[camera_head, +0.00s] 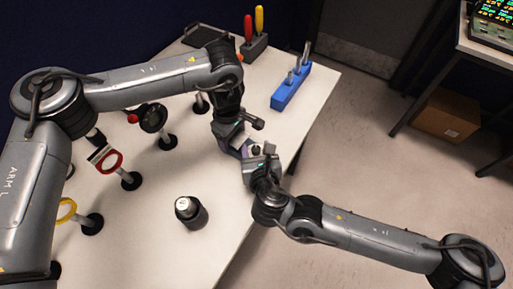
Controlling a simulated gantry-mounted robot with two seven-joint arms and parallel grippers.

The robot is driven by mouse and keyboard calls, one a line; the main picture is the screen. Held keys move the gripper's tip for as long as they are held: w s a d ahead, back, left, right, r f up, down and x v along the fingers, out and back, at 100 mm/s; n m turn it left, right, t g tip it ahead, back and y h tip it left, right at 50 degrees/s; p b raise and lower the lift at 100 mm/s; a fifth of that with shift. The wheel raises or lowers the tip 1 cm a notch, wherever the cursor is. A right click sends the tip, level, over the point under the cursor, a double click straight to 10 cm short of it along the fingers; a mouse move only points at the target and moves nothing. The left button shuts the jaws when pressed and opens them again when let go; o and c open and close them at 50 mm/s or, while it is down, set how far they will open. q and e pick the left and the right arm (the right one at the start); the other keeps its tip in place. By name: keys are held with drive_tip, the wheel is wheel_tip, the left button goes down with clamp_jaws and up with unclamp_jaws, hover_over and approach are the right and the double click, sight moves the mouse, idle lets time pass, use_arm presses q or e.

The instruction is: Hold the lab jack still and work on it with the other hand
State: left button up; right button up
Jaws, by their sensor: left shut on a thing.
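The lab jack (240,147) is mostly hidden between my two grippers near the right edge of the white table; only a small purplish-grey part shows. My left gripper (236,139) comes down on it from above and is shut on it. My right gripper (258,153) reaches in from the right, close against the jack's near right side. I cannot tell whether its fingers touch the jack or whether they are open or shut.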

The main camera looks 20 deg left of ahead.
drive_tip(key=shift+f, duration=0.1)
drive_tip(key=v, duration=1.2)
drive_tip(key=shift+a, duration=0.2)
drive_tip(key=s+a+n+g+y, duration=0.2)
drive_tip(key=a+n+g+y, duration=0.1)
drive_tip(key=n+y, duration=0.1)
drive_tip(key=w+d+n+g, duration=0.1)
drive_tip(key=w+d, duration=0.5)
drive_tip(key=d, duration=0.1)
drive_tip(key=shift+y, duration=0.3)
drive_tip(key=x, duration=1.1)
drive_tip(key=shift+d+f, duration=0.15)
